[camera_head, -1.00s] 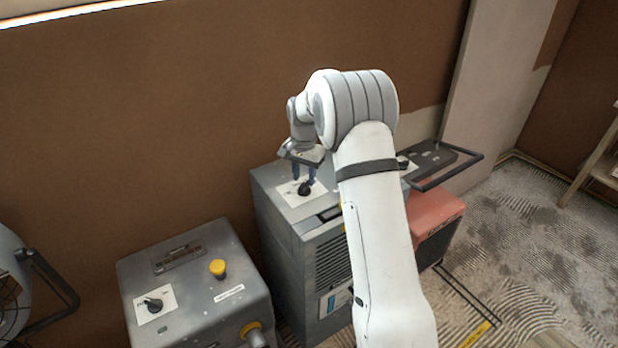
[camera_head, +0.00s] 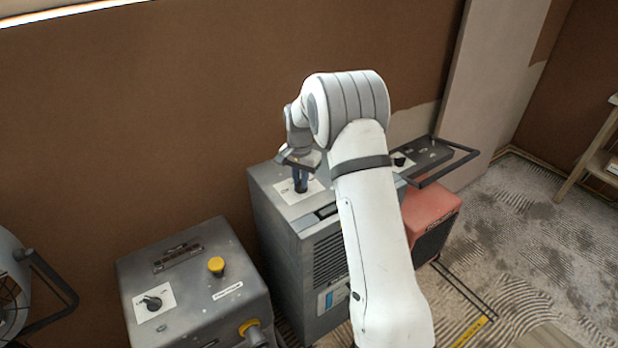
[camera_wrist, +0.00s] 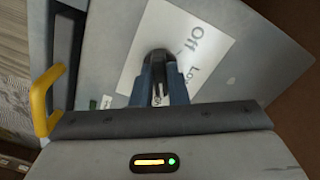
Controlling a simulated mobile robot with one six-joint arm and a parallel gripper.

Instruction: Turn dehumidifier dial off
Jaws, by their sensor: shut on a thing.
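The dehumidifier (camera_head: 277,226) is a grey box standing against the brown wall in the head view. Its dial sits on a white label plate (camera_head: 282,188) on the top. My gripper (camera_head: 301,186) points down at this plate, with its fingers shut on the dial. In the wrist view my gripper (camera_wrist: 160,88) has its blue-grey fingers on either side of the dark dial (camera_wrist: 158,58). The label plate (camera_wrist: 140,48) shows "Off" and part of another word, "Lo". The fingers hide most of the dial, and I cannot tell its pointer's setting.
A second grey box (camera_head: 195,285) with a black knob (camera_head: 152,302) and a yellow mushroom button (camera_head: 216,265) stands at the left. A red machine (camera_head: 430,212) is right of my arm. A fan (camera_head: 15,290) is at far left.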

